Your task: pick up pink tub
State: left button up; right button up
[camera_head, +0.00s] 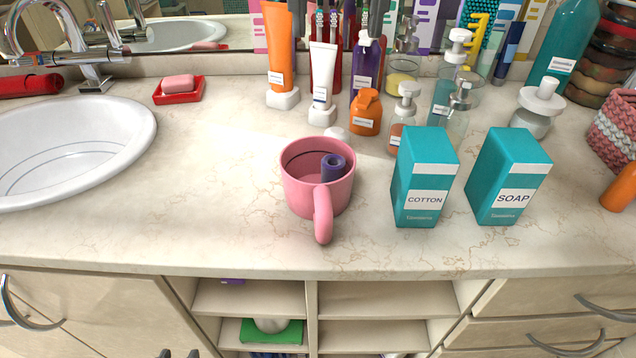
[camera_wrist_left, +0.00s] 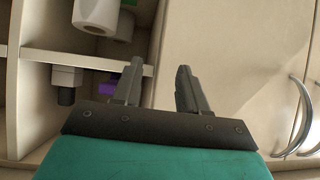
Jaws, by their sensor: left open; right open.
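The pink tub (camera_head: 318,200) looks like a large mug with its handle toward the front edge. It stands upright on the counter, left of the teal cotton box. A short purple cylinder (camera_head: 333,166) stands inside it. My left gripper (camera_head: 180,354) shows only its fingertips at the bottom edge, in front of the cabinet and below the counter. In the left wrist view its two fingers (camera_wrist_left: 160,88) are apart with nothing between them. My right gripper (camera_head: 404,355) barely shows dark tips at the bottom edge, far from the tub.
A teal cotton box (camera_head: 424,180) and a teal soap box (camera_head: 505,180) stand right of the tub. An orange bottle (camera_head: 365,113) and several bottles stand behind. The sink (camera_head: 75,140) is at left. Open shelves (camera_head: 250,298) lie below the counter. Counter left of the tub is clear.

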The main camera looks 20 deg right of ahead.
aim_at(300, 160)
jog(key=k, duration=1)
